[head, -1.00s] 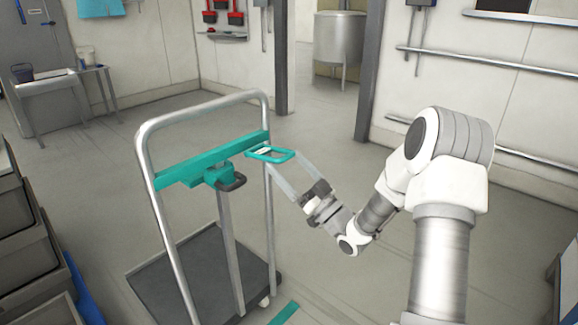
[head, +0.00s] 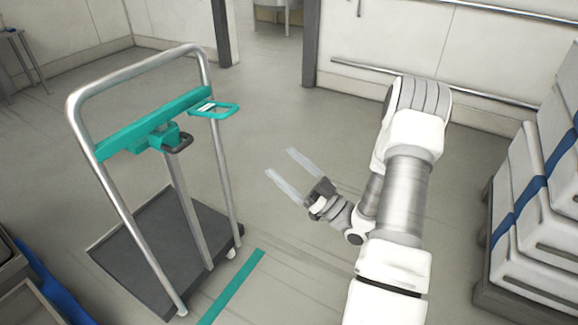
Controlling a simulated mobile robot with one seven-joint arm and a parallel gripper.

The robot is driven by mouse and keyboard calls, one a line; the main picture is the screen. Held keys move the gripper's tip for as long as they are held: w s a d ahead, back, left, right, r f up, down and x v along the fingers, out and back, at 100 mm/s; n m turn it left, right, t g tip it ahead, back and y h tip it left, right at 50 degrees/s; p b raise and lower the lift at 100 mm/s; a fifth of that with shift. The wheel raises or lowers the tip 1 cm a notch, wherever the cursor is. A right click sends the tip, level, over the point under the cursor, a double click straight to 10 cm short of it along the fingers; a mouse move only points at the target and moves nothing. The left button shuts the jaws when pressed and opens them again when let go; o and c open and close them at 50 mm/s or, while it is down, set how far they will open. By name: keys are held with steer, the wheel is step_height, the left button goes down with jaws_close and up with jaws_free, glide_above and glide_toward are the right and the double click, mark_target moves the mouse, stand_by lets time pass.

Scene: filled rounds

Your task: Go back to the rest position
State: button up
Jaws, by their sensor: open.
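My gripper (head: 287,172) is in the middle of the head view, with its two pale fingers apart and nothing between them. It points up and left over bare floor. A cart (head: 141,65) with a grey tubular handle frame stands to its left. The cart has a teal crossbar with a dark-gripped teal fitting (head: 160,138) and a teal loop handle (head: 214,111) at its right end. My gripper is apart from the loop handle, to its lower right.
Stacked white crates (head: 535,190) with blue straps stand at the right. Dark bins (head: 15,265) are at the lower left edge. A teal strip (head: 232,287) lies on the floor beside the cart. A wall with a metal rail (head: 420,88) is behind my arm. The floor behind the gripper is clear.

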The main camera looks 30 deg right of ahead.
steer(key=shift+s+d+f, duration=0.15)
steer(key=shift+s, duration=0.1)
stand_by(0.3)
steer(key=w+a+r+n+g+h, duration=0.2)
steer(key=w+a+r+g+h, duration=0.15)
steer(key=w+h, duration=0.4)
step_height(320, 180, up, 6)
steer(key=d+m+g+h, duration=0.1)
steer(key=m+g+h, duration=0.2)
steer(key=h, duration=0.2)
steer(key=s+a+r+m+g, duration=0.1)
steer(key=s+a+m+g, duration=0.1)
steer(key=s, duration=0.7)
steer(key=s+a+r+m+g+p, duration=0.1)
steer(key=s+a+r+m+g, duration=0.1)
steer(key=s, duration=0.7)
steer(key=s+a+r+m+g, duration=0.1)
steer(key=s+a+g, duration=0.2)
steer(key=s, duration=0.7)
steer(key=shift+a+r+m+g+h, duration=0.35)
steer(key=shift+a+r+m+h, duration=0.1)
steer(key=shift+a, duration=0.6)
step_height(320, 180, up, 25)
steer(key=p, duration=2.5)
steer(key=shift+w+d, duration=0.1)
steer(key=shift+d, duration=0.05)
steer(key=shift+c, duration=0.3)
